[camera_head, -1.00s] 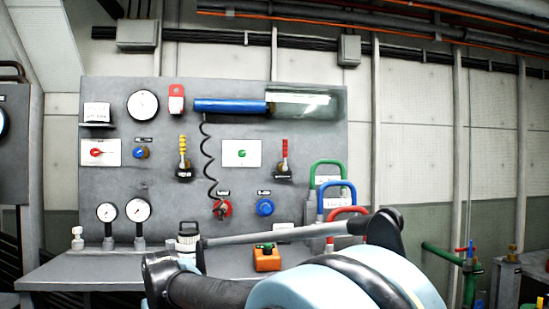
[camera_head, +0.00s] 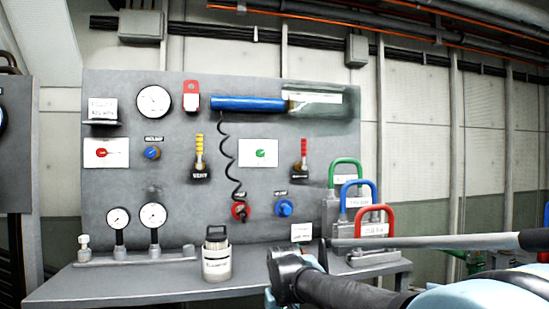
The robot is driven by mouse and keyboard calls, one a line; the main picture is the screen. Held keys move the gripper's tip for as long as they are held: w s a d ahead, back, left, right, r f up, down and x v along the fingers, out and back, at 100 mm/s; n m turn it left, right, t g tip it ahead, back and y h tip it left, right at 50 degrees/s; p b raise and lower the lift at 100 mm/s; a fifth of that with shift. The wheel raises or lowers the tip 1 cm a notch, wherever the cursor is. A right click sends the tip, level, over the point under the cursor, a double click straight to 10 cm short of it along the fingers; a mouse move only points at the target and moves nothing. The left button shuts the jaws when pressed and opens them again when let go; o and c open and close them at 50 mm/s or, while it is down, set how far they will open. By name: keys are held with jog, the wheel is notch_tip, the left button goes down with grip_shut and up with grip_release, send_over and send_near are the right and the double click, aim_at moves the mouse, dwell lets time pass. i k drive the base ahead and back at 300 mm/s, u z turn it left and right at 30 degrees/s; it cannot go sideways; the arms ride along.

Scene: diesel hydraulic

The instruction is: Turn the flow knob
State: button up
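A grey upright panel (camera_head: 200,185) holds several knobs, and I cannot read which label says flow. A small blue knob (camera_head: 152,153) sits at the upper left under a dark label. A red dial (camera_head: 101,153) and a green dial (camera_head: 261,154) sit on white plates. My arm crosses the lower right, in front of the bench. My gripper is not recognisable in this view, so its distance to any knob cannot be told.
A bench (camera_head: 130,287) carries a lidded canister (camera_head: 217,256), gauges on a manifold (camera_head: 135,258), and blocks with green, blue and red handles (camera_head: 374,216). Yellow-handled (camera_head: 199,150) and red-handled (camera_head: 303,150) levers stand out from the panel.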

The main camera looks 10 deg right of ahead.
aim_at(260, 153)
jog(key=z, duration=2.1)
jog(key=k, duration=1.05)
jog(key=u, duration=1.5)
